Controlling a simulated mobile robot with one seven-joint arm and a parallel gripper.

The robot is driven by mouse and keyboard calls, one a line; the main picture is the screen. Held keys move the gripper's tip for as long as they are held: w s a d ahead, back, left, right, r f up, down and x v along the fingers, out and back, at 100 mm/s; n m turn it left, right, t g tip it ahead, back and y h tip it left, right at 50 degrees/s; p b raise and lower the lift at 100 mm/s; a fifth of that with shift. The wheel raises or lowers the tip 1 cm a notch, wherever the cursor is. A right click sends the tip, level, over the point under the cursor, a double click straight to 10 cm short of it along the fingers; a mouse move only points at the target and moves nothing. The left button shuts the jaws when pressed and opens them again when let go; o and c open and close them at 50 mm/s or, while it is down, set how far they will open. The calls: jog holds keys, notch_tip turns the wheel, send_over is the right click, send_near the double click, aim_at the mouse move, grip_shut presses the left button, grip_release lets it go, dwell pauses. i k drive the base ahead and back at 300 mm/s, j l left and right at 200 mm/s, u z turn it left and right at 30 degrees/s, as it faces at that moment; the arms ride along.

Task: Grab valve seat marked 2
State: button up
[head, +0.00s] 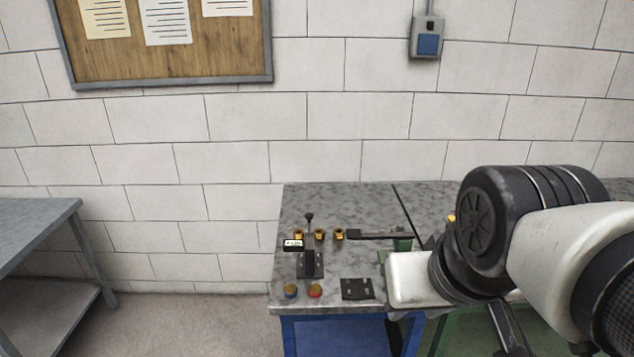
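Three small brass pieces stand in a row on the grey marbled bench: a left one (298,234), a middle one (320,234) and a right one (339,234). They look like valve seats, but any numbers on them are too small to read, so I cannot tell which is marked 2. A small white label (293,245) with dark writing stands just in front of the left one. My arm comes in from the right and covers the right part of the bench. No gripper fingers can be made out.
A dark bar (375,235) lies right of the row.

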aim_at(338, 232)
jog(key=i+j, duration=0.1)
jog(key=i, duration=0.9)
